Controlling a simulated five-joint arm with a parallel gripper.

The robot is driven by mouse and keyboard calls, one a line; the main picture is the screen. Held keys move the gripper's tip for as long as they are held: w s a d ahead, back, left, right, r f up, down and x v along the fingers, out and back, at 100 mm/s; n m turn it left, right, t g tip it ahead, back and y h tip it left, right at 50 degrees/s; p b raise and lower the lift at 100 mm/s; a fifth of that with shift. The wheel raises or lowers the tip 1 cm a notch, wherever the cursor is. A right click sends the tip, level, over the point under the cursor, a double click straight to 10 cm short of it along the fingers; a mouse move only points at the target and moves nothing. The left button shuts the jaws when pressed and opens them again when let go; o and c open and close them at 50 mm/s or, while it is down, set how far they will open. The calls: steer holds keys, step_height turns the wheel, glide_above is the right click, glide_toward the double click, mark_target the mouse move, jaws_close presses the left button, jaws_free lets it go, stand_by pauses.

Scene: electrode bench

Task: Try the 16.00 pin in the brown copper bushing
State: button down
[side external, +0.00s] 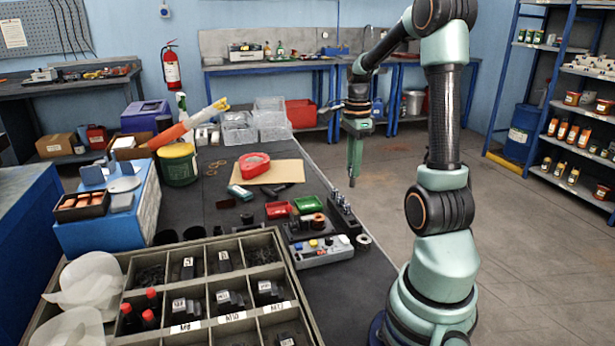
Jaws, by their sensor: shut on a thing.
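My gripper (353,178) hangs pointing down at the right of the black bench, above its right edge. Its fingers are shut on a slim pin that barely shows at the fingertips; its size marking cannot be read. The brown copper bushing (318,221) is a small ring on a dark fixture, below and left of my gripper and well apart from it. A dark pin rack (344,214) with several upright pins stands just right of the bushing.
A grey button box (322,252) and a steel ring (363,242) lie in front of the rack. Red (278,210) and green (308,204) trays sit behind the bushing. A compartment crate (205,325) fills the front. Floor is open right of the bench.

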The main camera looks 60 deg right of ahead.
step_height(320, 180, down, 10)
steer(key=s, duration=0.1)
stand_by(0.7)
steer(key=shift+d+f, duration=0.1)
steer(key=shift+f, duration=1.75)
stand_by(1.0)
steer(key=c, duration=0.6)
jaws_free()
step_height(320, 180, up, 12)
steer(key=shift+s+r, duration=0.1)
step_height(320, 180, up, 5)
steer(key=shift+f, duration=0.1)
stand_by(0.6)
